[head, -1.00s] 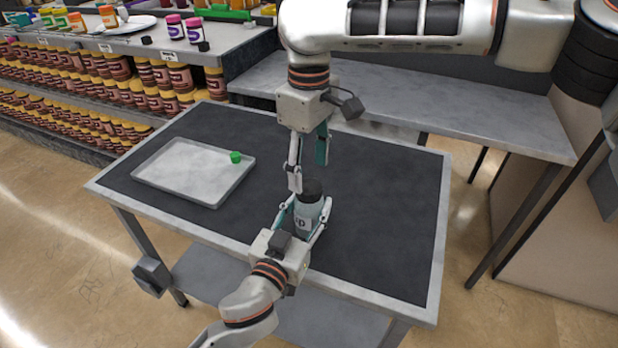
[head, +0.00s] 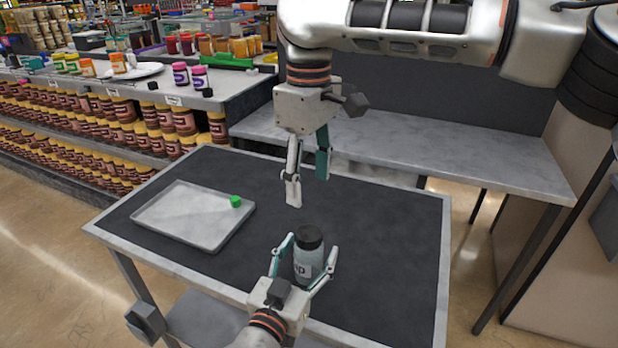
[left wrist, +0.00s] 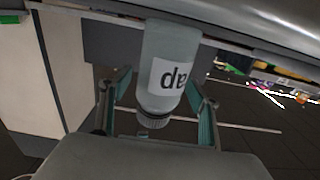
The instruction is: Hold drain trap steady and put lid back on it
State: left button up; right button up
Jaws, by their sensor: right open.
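The drain trap is a pale, translucent bottle (head: 304,272) with a dark-lettered label, upright on the dark table top. My right gripper (head: 308,190) is open and empty, pointing down, above and slightly behind the lid.
A shallow grey tray (head: 165,226) lies at the table's left with a small green cap-like piece (head: 235,201) at its right edge. The table's right half (head: 390,240) is clear. A grey shelf (head: 450,160) stands behind, and shelves of jars (head: 120,125) stand back left.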

pick_arm(q)
jog(key=shift+s+a+f, duration=0.1)
jog(key=shift+s+a, duration=0.15)
jog(key=shift+s, duration=0.3)
jog(key=v, duration=1)
jog(key=shift+s+a, duration=0.15)
jog(key=shift+s, duration=0.2)
